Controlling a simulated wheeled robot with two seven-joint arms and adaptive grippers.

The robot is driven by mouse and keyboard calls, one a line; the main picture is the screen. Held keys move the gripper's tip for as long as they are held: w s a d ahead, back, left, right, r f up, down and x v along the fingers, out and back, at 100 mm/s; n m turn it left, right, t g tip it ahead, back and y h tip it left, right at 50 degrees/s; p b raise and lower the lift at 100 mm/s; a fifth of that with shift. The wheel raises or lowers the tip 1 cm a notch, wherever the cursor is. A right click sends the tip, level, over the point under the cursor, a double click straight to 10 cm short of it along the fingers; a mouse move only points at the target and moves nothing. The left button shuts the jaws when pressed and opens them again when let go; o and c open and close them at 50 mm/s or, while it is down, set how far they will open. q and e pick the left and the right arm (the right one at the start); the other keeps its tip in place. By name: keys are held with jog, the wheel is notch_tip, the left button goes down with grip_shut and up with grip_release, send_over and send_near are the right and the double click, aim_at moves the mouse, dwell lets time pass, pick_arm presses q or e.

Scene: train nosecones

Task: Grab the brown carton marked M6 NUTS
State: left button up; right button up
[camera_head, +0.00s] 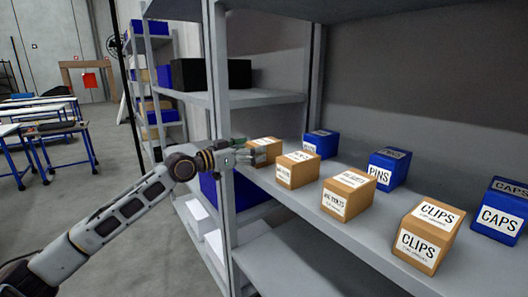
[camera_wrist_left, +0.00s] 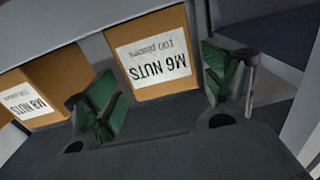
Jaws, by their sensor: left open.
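The brown carton marked M6 NUTS (camera_wrist_left: 150,60) stands at the left end of the shelf row. It fills the space between my left gripper's two green-padded fingers in the left wrist view, its label upside down there. In the head view the carton (camera_head: 267,148) is partly covered by my left gripper (camera_head: 250,151), which reaches in from the left. The left gripper is open, with a finger on either side of the carton's front; gaps show beside the carton, and how deep the fingers reach is unclear. My right gripper is not in view.
Another brown carton (camera_head: 297,170), marked M8 NUTS in the wrist view (camera_wrist_left: 38,90), stands close beside it. More brown cartons, including CLIPS (camera_head: 425,237), continue right. Blue boxes such as PINS (camera_head: 386,170) stand behind. A grey shelf post (camera_head: 219,120) rises close to my gripper.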

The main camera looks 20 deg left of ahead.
aim_at(264, 141)
pick_arm(q)
jog(key=shift+w+d, duration=0.1)
jog(key=shift+w+d+r, duration=0.1)
jog(key=shift+w, duration=0.05)
jog(key=shift+w+d+r+p, duration=0.15)
jog(key=shift+w+d+p, duration=0.25)
jog(key=shift+w, duration=0.15)
jog(key=p+x, duration=0.1)
jog(key=x, duration=0.1)
jog(key=shift+w+d+r, duration=0.1)
jog(key=shift+w+d, duration=0.05)
jog(key=shift+w, duration=0.25)
jog(key=shift+w+d, duration=0.15)
jog(key=shift+w, duration=0.1)
jog(key=shift+c, duration=0.4)
jog(key=c, duration=0.9)
jog(key=shift+c, duration=0.9)
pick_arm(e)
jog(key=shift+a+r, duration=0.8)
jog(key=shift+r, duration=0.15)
